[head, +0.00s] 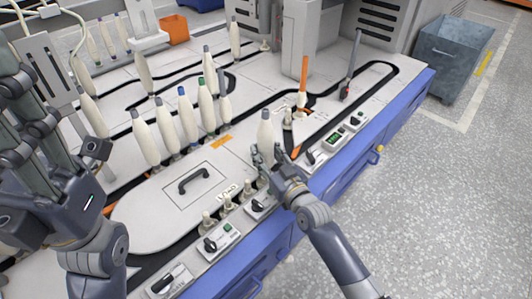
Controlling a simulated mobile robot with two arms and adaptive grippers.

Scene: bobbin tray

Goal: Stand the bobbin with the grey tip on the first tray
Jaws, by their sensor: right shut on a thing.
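My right gripper (266,158) is shut on the lower part of a cream bobbin (266,131) with a grey tip. The bobbin is upright, near the front edge of the machine; its foot is hidden by the gripper. Several small empty trays with pegs stand in a row on the dark track left of it, among them the nearest one (208,220) and another (227,203). I cannot tell which is called the first. My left gripper (62,108) is open and empty at the left edge, fingers pointing up.
A row of bobbins with coloured tips, one of them blue-tipped (188,118), stands behind the hatch with the black handle (194,180). An orange upright (304,78) and a dark lever (351,65) stand beyond. Control boxes (218,238) line the front edge.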

